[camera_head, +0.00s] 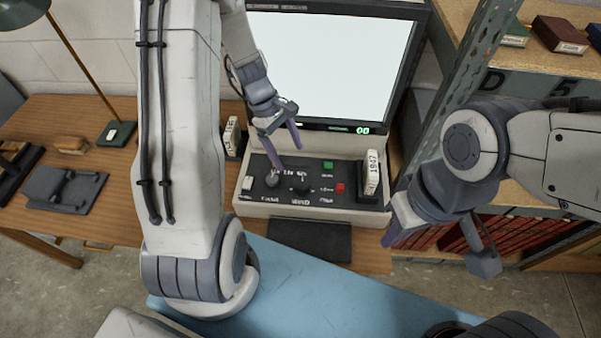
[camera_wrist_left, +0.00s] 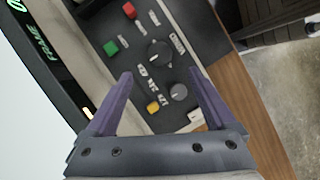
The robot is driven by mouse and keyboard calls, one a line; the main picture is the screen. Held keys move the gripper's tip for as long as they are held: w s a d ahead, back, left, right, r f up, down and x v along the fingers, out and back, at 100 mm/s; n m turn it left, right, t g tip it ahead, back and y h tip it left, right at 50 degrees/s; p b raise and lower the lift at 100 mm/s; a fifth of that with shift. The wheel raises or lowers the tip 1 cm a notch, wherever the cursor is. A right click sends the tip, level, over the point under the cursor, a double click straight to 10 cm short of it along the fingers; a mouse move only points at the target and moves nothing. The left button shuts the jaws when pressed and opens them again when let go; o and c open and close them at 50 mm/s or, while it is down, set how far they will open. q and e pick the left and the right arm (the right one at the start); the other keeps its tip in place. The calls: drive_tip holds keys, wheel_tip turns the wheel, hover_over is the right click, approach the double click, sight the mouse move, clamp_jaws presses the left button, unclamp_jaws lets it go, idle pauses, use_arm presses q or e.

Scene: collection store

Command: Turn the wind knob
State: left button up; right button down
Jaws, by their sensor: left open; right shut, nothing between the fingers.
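The wind knob (camera_head: 300,187) is a round black knob above the WIND label on the sloped control panel. In the left wrist view it is the larger dark knob (camera_wrist_left: 159,53) with a white mark, just beyond the fingertips. My left gripper (camera_head: 285,157) is open and empty, pointing down over the panel. In its wrist view the purple fingers (camera_wrist_left: 160,73) are spread apart, and neither visibly grips the knob. My right gripper (camera_head: 389,240) is shut and empty, to the right of the panel near the desk's front edge.
A smaller knob (camera_wrist_left: 179,91), a yellow button (camera_wrist_left: 153,107), a green button (camera_head: 328,164) and a red button (camera_head: 339,188) share the panel. A white box marked 1947 (camera_head: 372,172) stands at its right. A lit screen (camera_head: 325,65) rises behind. A metal shelf post (camera_head: 450,100) is at right.

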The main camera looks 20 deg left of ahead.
sight(301, 182)
use_arm(q)
drive_tip(key=x, duration=1)
drive_tip(key=shift+a+f, duration=0.1)
drive_tip(key=shift+f, duration=0.3)
drive_tip(key=c, duration=1.4)
drive_tip(key=shift+o, duration=0.2)
drive_tip(key=shift+w, duration=0.1)
